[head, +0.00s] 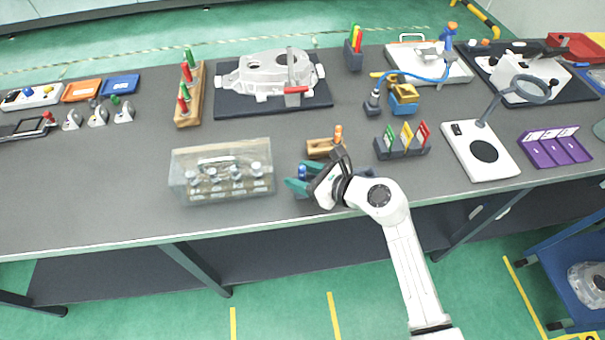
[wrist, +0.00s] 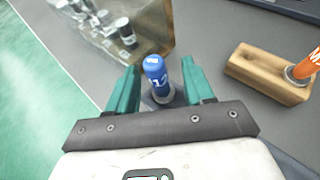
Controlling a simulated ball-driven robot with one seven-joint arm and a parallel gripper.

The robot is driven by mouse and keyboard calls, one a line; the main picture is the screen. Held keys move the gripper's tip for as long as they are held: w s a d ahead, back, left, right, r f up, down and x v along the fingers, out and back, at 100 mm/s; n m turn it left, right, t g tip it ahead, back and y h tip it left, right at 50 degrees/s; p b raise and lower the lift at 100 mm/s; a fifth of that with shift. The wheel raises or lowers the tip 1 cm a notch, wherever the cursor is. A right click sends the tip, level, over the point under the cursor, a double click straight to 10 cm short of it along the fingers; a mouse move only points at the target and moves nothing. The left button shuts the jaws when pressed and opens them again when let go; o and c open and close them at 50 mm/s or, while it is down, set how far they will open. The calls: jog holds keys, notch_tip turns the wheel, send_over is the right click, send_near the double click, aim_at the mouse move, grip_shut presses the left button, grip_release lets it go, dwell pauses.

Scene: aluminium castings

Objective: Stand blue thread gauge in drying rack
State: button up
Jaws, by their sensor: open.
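The blue thread gauge (wrist: 155,72) has a blue cap-like handle with white marking and a grey metal collar at its foot. It appears upright, between the two teal fingers of my gripper (wrist: 160,80), with a visible gap at each side. In the head view the blue gauge (head: 302,172) shows between the fingers of my gripper (head: 300,179), near the front of the bench. My gripper is open. What the gauge stands in is mostly hidden. A wooden rack (head: 196,101) with red and green handled pieces stands at the back left; I cannot tell if it is the drying rack.
A clear case (head: 222,172) with several metal pieces stands just left of my gripper. A wooden block (head: 318,149) with an orange-handled piece is close behind it. A grey card holder (head: 403,151) stands to the right. The bench front left is clear.

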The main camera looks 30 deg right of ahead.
jog(key=v, duration=1)
jog(key=shift+s+d+b, duration=0.2)
jog(key=shift+s+b, duration=0.15)
jog(key=shift+b, duration=0.05)
jog(key=shift+r, duration=0.15)
